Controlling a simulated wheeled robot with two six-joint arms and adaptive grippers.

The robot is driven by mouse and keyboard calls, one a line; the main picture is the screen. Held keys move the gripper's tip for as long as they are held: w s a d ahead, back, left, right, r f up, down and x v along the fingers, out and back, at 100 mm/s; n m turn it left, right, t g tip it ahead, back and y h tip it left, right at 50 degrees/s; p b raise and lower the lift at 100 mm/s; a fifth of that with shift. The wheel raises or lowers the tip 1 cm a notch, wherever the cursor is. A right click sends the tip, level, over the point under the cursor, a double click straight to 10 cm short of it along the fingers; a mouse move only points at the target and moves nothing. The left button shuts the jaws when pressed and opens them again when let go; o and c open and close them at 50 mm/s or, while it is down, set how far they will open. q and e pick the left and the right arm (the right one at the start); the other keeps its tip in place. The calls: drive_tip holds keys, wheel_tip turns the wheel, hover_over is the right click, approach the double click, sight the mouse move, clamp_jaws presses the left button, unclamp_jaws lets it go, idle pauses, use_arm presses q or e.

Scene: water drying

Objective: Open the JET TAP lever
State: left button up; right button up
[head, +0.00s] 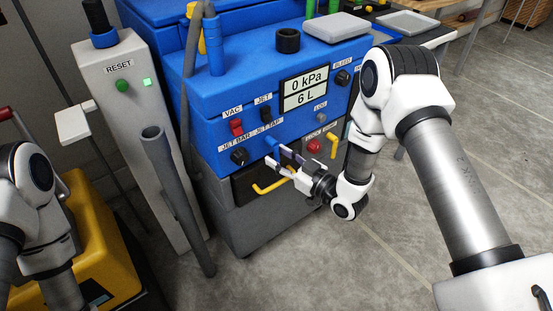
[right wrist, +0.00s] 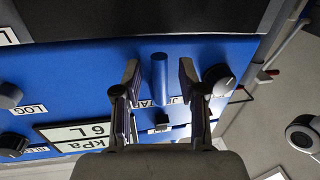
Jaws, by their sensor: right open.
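The JET TAP lever (head: 271,139) is a small blue handle on the front of the blue machine, below the JET TAP label. In the right wrist view the lever (right wrist: 160,78) is a blue cylinder, between and beyond my fingers. My right gripper (head: 277,157) is in front of the panel just below the lever, its fingers open. In the right wrist view the gripper (right wrist: 159,74) has one finger on either side of the lever, with a gap on both sides. My left gripper is out of view; only my left arm shows at the left edge.
The panel has a black JET BAR knob (head: 239,156), a red VAC switch (head: 236,127) and a display (head: 304,91) reading 0 kPa and 6 L. A yellow handle (head: 272,187) sits below. A grey hose (head: 178,200) stands left. Open floor lies right.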

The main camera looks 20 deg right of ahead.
drive_tip(key=shift+w+a, duration=0.3)
drive_tip(key=shift+w, duration=0.2)
clamp_jaws()
drive_tip(key=shift+s+a+m, duration=0.1)
drive_tip(key=shift+a+m, duration=0.05)
drive_tip(key=shift+m, duration=0.45)
unclamp_jaws()
